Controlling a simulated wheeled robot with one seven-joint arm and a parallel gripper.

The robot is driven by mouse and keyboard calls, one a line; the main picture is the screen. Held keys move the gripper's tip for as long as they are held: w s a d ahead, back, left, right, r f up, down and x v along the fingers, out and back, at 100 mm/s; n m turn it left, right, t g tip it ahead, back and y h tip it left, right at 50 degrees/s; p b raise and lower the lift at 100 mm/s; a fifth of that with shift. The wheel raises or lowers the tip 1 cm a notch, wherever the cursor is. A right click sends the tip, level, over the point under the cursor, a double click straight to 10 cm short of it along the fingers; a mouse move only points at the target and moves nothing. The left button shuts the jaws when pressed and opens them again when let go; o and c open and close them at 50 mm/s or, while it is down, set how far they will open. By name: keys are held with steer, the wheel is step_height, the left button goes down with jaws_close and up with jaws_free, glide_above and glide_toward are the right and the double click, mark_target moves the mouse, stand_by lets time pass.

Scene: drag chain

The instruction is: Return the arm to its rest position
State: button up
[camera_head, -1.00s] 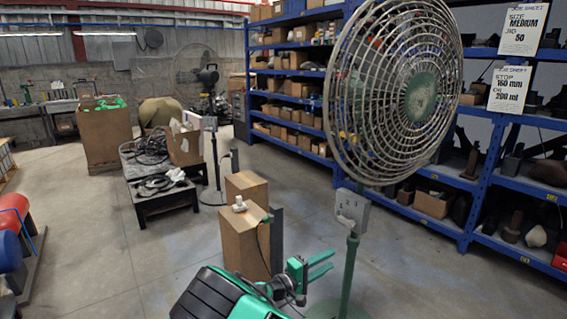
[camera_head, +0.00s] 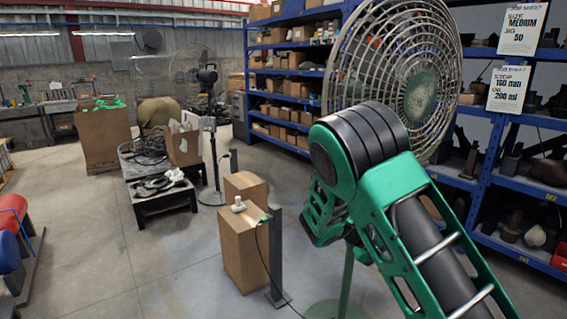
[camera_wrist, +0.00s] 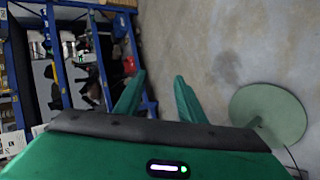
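My arm (camera_head: 385,190), green and black, is folded up high on the right of the head view, in front of the large fan. My gripper (camera_wrist: 160,75) shows in the wrist view with its two green fingers apart and nothing between them. It is open and points over bare concrete floor, with the shelving to the left. In the head view I cannot make out the fingers.
The large caged fan (camera_head: 420,90) stands close behind my arm; its round green base (camera_wrist: 270,115) shows in the wrist view. A cardboard box (camera_head: 243,250) and dark post (camera_head: 276,255) stand left of it. Blue shelving (camera_head: 470,200) lines the right. Floor at left centre is clear.

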steer(key=s+d+r+m+g+y, duration=0.1)
steer(key=s+d+r+m+y, duration=0.25)
steer(key=s, duration=0.55)
steer(key=s+d+r+m+g+y, duration=0.1)
steer(key=s+d+r+y, duration=0.25)
steer(key=s+d, duration=0.4)
steer(key=s+a+r+m+y, duration=0.1)
steer(key=s+a+r+y, duration=0.1)
steer(key=s, duration=0.8)
steer(key=s+a+r+m+t+y, duration=0.1)
steer(key=s+a+r+y, duration=0.1)
steer(key=s, duration=0.8)
steer(key=shift+a+r, duration=0.5)
steer(key=shift+a, duration=0.35)
steer(key=shift+w+f, duration=0.25)
steer(key=shift+w, duration=0.4)
